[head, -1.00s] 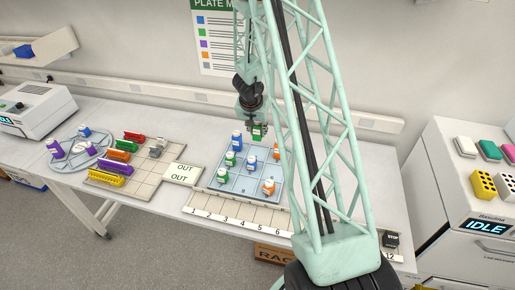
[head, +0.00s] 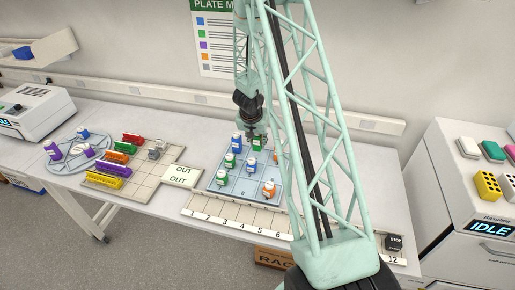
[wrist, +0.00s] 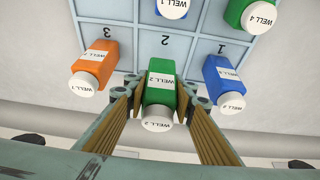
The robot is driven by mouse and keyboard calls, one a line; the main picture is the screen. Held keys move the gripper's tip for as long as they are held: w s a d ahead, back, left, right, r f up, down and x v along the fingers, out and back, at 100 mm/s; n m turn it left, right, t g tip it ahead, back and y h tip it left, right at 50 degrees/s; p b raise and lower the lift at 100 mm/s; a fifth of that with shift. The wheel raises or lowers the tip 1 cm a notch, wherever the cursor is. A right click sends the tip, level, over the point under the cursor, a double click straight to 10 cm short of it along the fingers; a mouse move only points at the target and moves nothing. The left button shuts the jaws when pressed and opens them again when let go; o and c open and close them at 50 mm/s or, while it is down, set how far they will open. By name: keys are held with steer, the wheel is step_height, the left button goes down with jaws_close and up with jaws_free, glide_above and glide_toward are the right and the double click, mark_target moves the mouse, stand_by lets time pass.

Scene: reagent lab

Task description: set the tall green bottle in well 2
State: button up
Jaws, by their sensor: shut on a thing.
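The tall green bottle (wrist: 161,98), with a white cap and a label reading WELL 2, is between the fingers of my gripper (wrist: 161,107) in the wrist view. My gripper is shut on it. It also shows in the head view (head: 258,143), under my gripper (head: 257,136) at the back row of the blue gridded plate (head: 242,194). In the wrist view it lines up with the square marked 2, between an orange bottle (wrist: 92,72) by the 3 and a blue bottle (wrist: 224,82) by the 1. I cannot tell whether its base touches the plate.
More bottles stand on the plate: green (head: 230,160), blue (head: 251,164) and orange (head: 269,188). The orange and blue neighbours stand close outside my fingers. A tiled rack with colored pieces (head: 120,157) and a round tray (head: 75,158) are at left.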

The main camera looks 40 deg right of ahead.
mark_target(257, 147)
steer(key=shift+f+b, duration=0.6)
steer(key=shift+f, duration=1.25)
steer(key=shift+f, duration=0.1)
steer(key=o, duration=0.8)
steer(key=shift+o, duration=0.2)
steer(key=p+v, duration=0.3)
steer(key=v, duration=0.9)
steer(key=shift+w+r, duration=0.1)
steer(key=shift+r, duration=0.15)
